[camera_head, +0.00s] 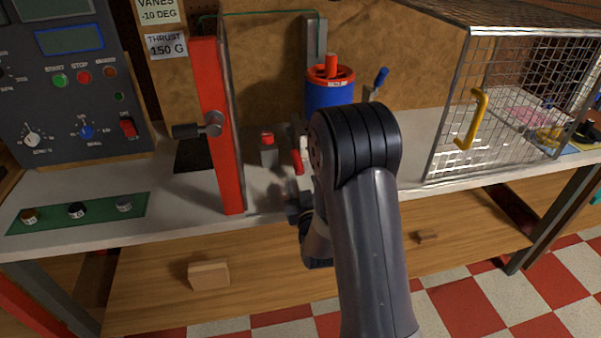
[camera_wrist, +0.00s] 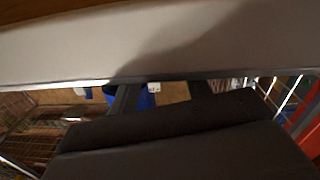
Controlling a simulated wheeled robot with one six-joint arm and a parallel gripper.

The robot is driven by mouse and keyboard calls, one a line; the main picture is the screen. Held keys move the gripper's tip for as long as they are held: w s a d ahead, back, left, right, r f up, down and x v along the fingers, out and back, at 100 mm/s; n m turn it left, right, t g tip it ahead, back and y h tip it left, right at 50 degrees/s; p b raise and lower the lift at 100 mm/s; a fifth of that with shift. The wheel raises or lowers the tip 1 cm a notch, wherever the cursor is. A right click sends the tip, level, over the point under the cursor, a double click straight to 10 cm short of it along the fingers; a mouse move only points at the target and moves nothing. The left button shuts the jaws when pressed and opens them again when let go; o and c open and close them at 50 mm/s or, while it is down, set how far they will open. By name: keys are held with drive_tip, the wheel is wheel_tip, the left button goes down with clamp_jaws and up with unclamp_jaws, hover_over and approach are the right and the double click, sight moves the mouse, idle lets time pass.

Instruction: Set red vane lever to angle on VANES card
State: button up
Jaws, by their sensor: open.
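The VANES card (camera_head: 157,12) reads -10 DEG. The rotor unit is a blue cylinder (camera_head: 329,95) with a red top, behind my arm. A small red piece (camera_head: 298,162) shows just left of my arm; I cannot tell if it is the red vane lever, and its angle is not readable. My gripper (camera_head: 297,208) is mostly hidden behind my arm, low near the bench's front edge. In the wrist view my gripper (camera_wrist: 162,92) is open, its two dark fingers apart. A blue part with a white label (camera_wrist: 153,90) shows beyond them, apart from the fingers.
A red-framed panel (camera_head: 218,125) stands upright left of my arm. A red-topped grey block (camera_head: 268,150) and a blue-handled lever (camera_head: 377,82) are near the rotor. A mesh door with yellow handle (camera_head: 472,118) is right. The control panel (camera_head: 75,85) is left. The bench edge (camera_wrist: 160,45) fills the wrist view's top.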

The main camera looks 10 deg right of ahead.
sight(301, 176)
drive_tip(key=shift+w+d+p, duration=0.15)
drive_tip(key=shift+w+p, duration=0.25)
drive_tip(key=shift+w, duration=1.8)
clamp_jaws()
